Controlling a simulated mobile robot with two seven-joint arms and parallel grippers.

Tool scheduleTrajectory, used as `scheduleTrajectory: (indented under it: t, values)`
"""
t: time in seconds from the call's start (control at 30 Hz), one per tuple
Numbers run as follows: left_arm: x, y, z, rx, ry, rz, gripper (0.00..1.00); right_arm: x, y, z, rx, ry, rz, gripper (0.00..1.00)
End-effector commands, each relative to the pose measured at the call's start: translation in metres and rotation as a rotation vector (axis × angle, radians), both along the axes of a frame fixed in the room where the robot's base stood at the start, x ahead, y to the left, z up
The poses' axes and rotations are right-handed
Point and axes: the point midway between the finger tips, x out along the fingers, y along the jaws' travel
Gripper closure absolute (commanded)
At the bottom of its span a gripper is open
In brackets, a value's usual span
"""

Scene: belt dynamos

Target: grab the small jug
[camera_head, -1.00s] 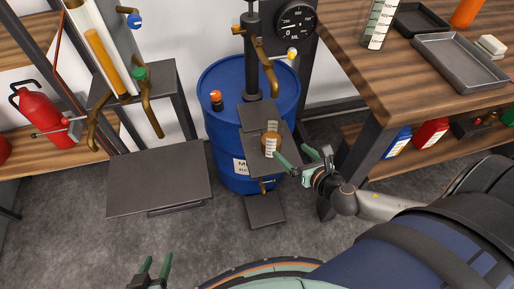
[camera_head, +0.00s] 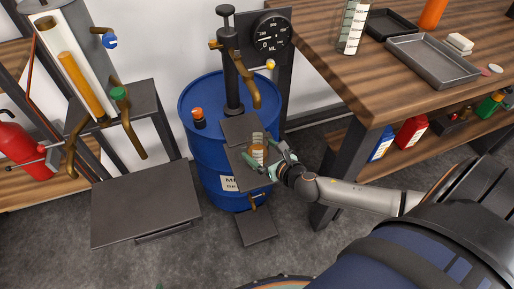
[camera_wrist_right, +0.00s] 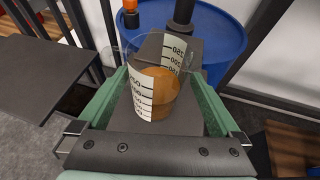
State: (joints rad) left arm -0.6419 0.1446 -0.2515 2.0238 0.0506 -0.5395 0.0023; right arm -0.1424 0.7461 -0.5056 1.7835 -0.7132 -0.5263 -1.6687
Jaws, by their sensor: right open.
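The small jug (camera_head: 258,152) is a clear measuring jug with a white graduated scale and amber liquid inside. It stands upright on a dark platform (camera_head: 240,130) in front of the blue drum. My right gripper (camera_head: 269,157) is open at the jug, with its green fingers on either side of it. The right wrist view shows the jug (camera_wrist_right: 157,88) between the two fingers, with a visible gap at least on the right side. My left gripper shows only as a tiny green tip (camera_head: 159,286) at the bottom edge, so its jaws cannot be judged.
A blue drum (camera_head: 205,150) with a pump, brass spout (camera_head: 247,88) and dial (camera_head: 271,36) stands behind. A wooden workbench (camera_head: 400,85) on the right holds a larger graduated jug (camera_head: 352,27) and trays. A low dark table (camera_head: 145,205) at left is bare.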

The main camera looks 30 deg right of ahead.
Motion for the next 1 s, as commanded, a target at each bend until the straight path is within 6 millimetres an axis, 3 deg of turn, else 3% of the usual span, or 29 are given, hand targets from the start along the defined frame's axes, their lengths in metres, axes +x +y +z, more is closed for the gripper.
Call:
scheduleTrajectory:
  t: [0.3, 0.6, 1.0]
  values:
    - [0.003, 0.001, -0.004, 0.0, -0.01, 0.002, 0.46, 0.04, 0.003, -0.013, 0.001, -0.001, -0.001, 0.0]
    - [0.003, 0.002, -0.004, 0.001, -0.01, 0.003, 0.46, 0.044, 0.003, -0.014, 0.001, 0.001, 0.0, 0.0]
    - [0.003, 0.002, -0.004, 0.001, -0.009, 0.003, 0.46, 0.043, 0.003, -0.014, 0.001, 0.001, 0.0, 0.44]
